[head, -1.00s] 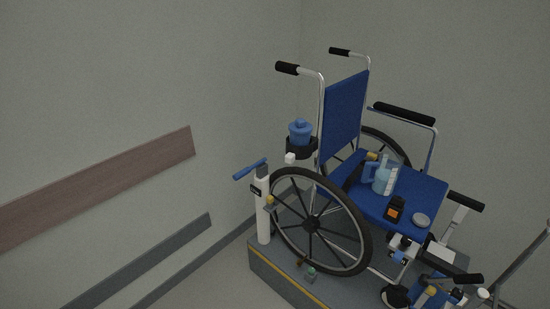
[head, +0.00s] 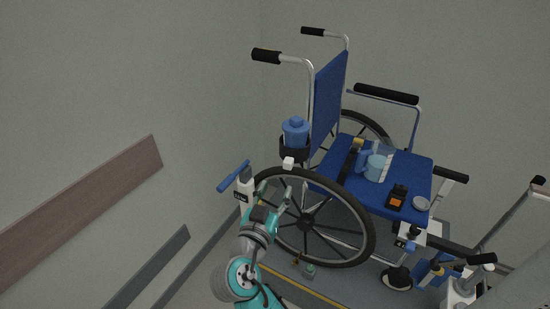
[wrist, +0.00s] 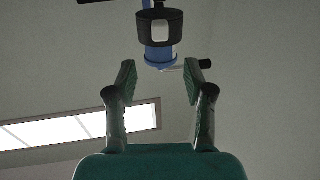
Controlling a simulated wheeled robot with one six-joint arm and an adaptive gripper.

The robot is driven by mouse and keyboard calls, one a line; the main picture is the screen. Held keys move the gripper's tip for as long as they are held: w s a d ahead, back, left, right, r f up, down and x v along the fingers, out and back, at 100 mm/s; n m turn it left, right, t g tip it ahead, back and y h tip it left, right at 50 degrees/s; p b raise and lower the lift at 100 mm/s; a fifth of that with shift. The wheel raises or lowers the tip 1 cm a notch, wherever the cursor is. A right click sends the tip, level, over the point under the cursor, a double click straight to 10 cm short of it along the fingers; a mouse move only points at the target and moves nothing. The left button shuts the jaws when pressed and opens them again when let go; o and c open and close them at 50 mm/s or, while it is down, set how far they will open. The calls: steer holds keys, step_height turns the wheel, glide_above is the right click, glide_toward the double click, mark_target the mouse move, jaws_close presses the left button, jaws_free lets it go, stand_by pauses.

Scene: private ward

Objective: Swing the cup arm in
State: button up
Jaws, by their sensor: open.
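The cup arm is a black holder (head: 294,152) at the left of the wheelchair's backrest, with a white block (head: 288,162) on its near side. A blue lidded cup (head: 295,130) stands upright in it. In the wrist view the black holder (wrist: 146,28), its white block (wrist: 160,31) and the blue cup (wrist: 160,58) show at the top, beyond my fingertips. My teal gripper (head: 275,187) is below the holder, in front of the large wheel. It is open and empty, its two fingers (wrist: 160,84) apart and not touching the holder.
The blue wheelchair seat (head: 408,175) bears a jug (head: 375,167), a dark device (head: 396,197) and a round tin (head: 421,204). A post with a blue handle (head: 233,176) stands left of the wheel (head: 363,238). The wall with a brown rail (head: 80,215) is at left.

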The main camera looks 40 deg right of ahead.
mark_target(287, 164)
steer(key=x, duration=1.1)
steer(key=shift+r, duration=0.25)
steer(key=shift+c, duration=0.2)
jaws_close()
